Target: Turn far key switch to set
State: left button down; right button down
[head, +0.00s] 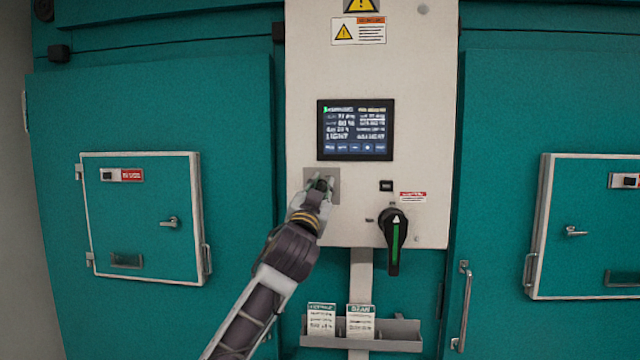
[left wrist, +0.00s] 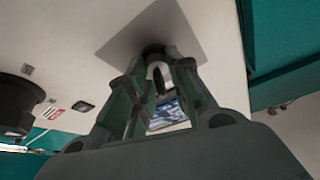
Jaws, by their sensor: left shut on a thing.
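The key switch sits on a square grey plate (head: 335,180) on the white control panel (head: 420,90), below the screen. My left gripper (head: 320,184) reaches up from below and covers the switch in the head view. In the left wrist view the same plate (left wrist: 185,25) shows with the switch's dark round collar (left wrist: 153,50) at its middle. My left gripper (left wrist: 158,85) is shut on the key at this collar, its fingers on both sides. The key is mostly hidden, so I cannot tell which position it points to. My right gripper is not in view.
A lit screen (head: 355,130) is above the switch. A black rotary handle (head: 394,240) with a green stripe juts out at lower right. A grey tray (head: 385,334) with cards is below. Teal chamber doors (head: 150,100) stand on both sides.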

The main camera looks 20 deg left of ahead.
pick_arm(q)
jog(key=shift+m+h+p, duration=0.8)
jog(key=shift+m, duration=0.7)
jog(key=c, duration=1.6)
grip_release()
jog(key=shift+v, duration=6)
